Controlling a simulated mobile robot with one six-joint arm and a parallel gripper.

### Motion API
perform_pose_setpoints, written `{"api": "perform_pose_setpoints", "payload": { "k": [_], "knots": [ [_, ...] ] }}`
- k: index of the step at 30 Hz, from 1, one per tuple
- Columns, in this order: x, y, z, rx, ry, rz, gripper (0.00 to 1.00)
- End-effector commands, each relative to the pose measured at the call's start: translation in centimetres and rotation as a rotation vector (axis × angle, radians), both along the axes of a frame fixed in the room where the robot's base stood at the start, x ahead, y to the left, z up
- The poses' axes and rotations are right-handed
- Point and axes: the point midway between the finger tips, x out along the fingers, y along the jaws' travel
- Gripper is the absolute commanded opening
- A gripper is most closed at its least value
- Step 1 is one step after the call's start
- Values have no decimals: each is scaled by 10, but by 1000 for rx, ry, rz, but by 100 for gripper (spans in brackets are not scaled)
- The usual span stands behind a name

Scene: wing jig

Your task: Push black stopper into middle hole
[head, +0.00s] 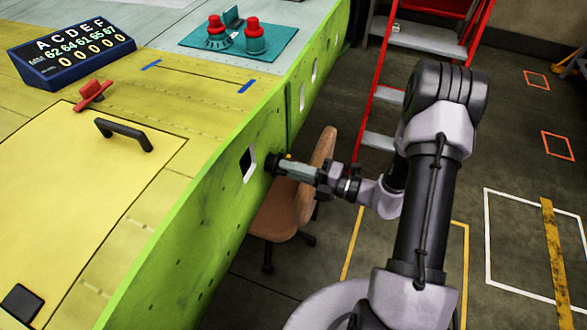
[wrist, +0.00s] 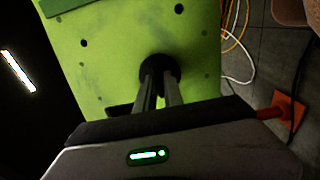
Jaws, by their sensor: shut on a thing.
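The black stopper (wrist: 160,68) is a dark round piece at the fingertips of my gripper (wrist: 160,88) in the wrist view. The gripper is shut on it. Behind it is the green panel (wrist: 115,75), with small dark holes above left (wrist: 84,43) and above right (wrist: 179,9). Any hole behind the stopper is hidden, and I cannot tell whether the stopper touches the panel. In the head view my gripper (head: 281,165) points left at the green panel (head: 205,215), with the black stopper (head: 271,163) close to its face, just right of a large opening (head: 248,163).
A brown chair (head: 275,215) stands below and behind my gripper. A red ladder (head: 375,100) stands beyond it. The yellow wing top (head: 90,190) carries a black handle (head: 124,134) and a number block (head: 68,55). An orange cone (wrist: 285,106) and cables are right in the wrist view.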

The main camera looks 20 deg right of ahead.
Motion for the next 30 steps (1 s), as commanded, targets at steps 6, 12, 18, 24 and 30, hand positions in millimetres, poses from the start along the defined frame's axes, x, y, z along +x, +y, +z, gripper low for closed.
{"api": "perform_pose_setpoints", "payload": {
  "k": [6,12,18,24,30],
  "knots": [
    [4,5,0,0,0,0,0],
    [7,10,0,0,0,1,0],
    [11,15,0,0,0,0,0],
    [14,18,0,0,0,0,0],
    [13,18,0,0,0,0,22]
  ]
}}
